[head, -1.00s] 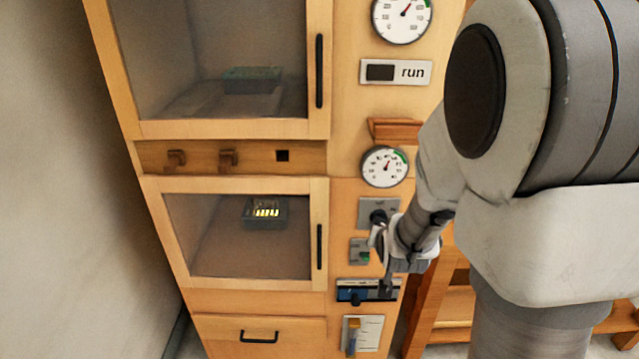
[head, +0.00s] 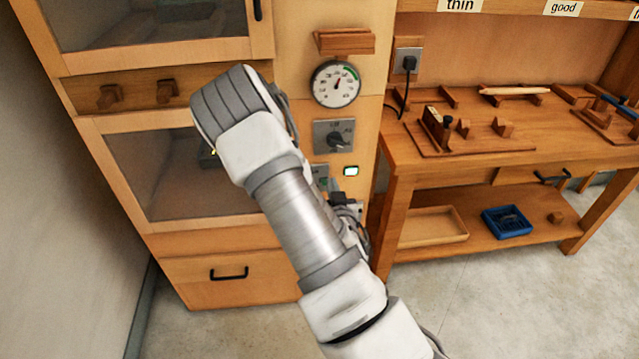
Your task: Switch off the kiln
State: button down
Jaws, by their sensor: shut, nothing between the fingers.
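The kiln is a tall wooden cabinet (head: 290,30) at the left, with a glazed lower door (head: 165,180). A sliver of yellow glow (head: 213,152) shows behind the glass beside my arm. On its right-hand panel are a round gauge (head: 335,84) and, below it, a grey plate with a dark rotary knob (head: 335,138). A small plate (head: 320,178) below the knob is partly hidden by my arm. A small lit green-white square (head: 351,170) shows beside it. My gripper (head: 345,206) is shut and empty, low by the panel, mostly hidden behind my arm.
A wooden workbench (head: 470,165) stands close on the right with fixtures on top. A blue tray (head: 507,221) and a wooden tray (head: 432,226) lie on its shelf. A plugged socket (head: 408,62) has a hanging cable. The floor in front is clear.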

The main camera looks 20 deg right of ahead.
jog(key=shift+a+f+n, duration=0.2)
jog(key=shift+f+n, duration=0.05)
jog(key=shift+n, duration=0.05)
send_over(325, 182)
jog(key=shift+d+f, duration=0.1)
jog(key=shift+f, duration=0.6)
jog(key=f, duration=0.2)
jog(key=shift+s+f, duration=0.3)
jog(key=shift+f, duration=0.05)
jog(key=shift+s+a+f, duration=0.2)
jog(key=shift+s+f, duration=0.05)
jog(key=shift+f, duration=0.2)
jog(key=shift+f+b, duration=0.1)
jog(key=shift+b, duration=0.35)
jog(key=shift+s+f+t+b, duration=0.1)
jog(key=shift+s+t+b, duration=0.05)
jog(key=shift+t+b, duration=0.4)
